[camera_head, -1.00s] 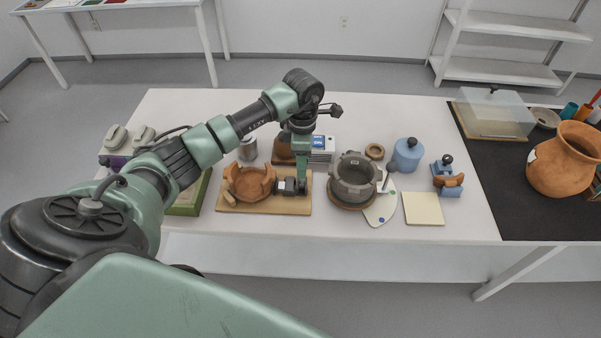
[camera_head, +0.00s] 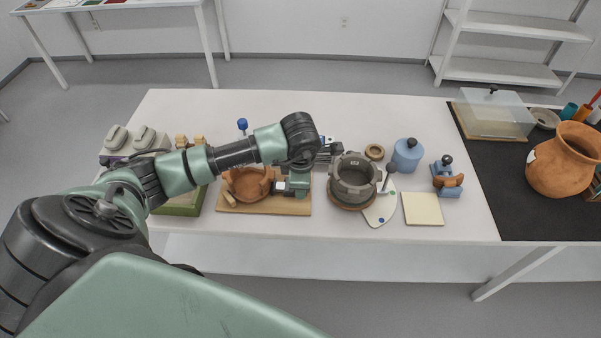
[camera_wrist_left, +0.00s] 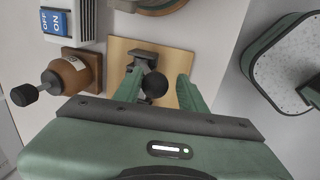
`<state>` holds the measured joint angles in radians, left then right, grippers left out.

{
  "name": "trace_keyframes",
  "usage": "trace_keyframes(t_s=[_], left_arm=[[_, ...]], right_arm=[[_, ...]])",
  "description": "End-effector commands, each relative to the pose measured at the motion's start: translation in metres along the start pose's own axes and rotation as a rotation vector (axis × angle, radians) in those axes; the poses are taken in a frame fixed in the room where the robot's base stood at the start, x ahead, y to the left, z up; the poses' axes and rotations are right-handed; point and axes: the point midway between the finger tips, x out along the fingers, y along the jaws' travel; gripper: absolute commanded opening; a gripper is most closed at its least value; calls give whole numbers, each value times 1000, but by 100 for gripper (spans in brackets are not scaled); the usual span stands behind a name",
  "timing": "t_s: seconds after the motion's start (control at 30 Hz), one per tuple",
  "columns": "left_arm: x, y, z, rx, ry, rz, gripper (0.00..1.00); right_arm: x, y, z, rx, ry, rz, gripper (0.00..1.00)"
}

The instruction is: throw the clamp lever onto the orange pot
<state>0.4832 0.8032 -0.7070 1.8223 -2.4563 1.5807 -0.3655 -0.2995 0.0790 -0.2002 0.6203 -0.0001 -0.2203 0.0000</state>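The orange pot (camera_head: 246,184), a broken terracotta bowl, sits on a wooden board (camera_head: 262,208) left of centre in the head view. The clamp (camera_head: 281,187) is at the pot's right side, partly hidden by my left gripper (camera_head: 297,188). In the left wrist view the grey clamp (camera_wrist_left: 144,58) stands on the board (camera_wrist_left: 120,52), with the lever's black ball knob (camera_wrist_left: 154,85) nearer the camera. My left gripper (camera_wrist_left: 158,90) is open, one finger on each side of the knob with gaps visible. My right gripper is not in view.
A grey ring-shaped vessel (camera_head: 353,178) stands close to the right of the board. A white box with an ON/OFF switch (camera_wrist_left: 60,22) and a brown item with a black handle (camera_wrist_left: 68,72) stand nearby. The table front (camera_head: 330,224) is clear.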

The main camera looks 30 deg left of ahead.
Motion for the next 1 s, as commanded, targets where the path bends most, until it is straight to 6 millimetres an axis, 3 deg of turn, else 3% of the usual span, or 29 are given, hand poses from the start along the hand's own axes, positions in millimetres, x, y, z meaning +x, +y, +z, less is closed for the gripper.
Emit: trace_keyframes(t_s=[0.27, 0.33, 1.0], left_arm=[[10, -17, 0, 3, -2, 72, 41], [-1, -14, 0, 0, -1, 71, 41], [-40, -16, 0, 0, 0, 70, 41]], right_arm=[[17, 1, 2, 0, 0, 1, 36], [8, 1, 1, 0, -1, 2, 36], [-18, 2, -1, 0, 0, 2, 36]])
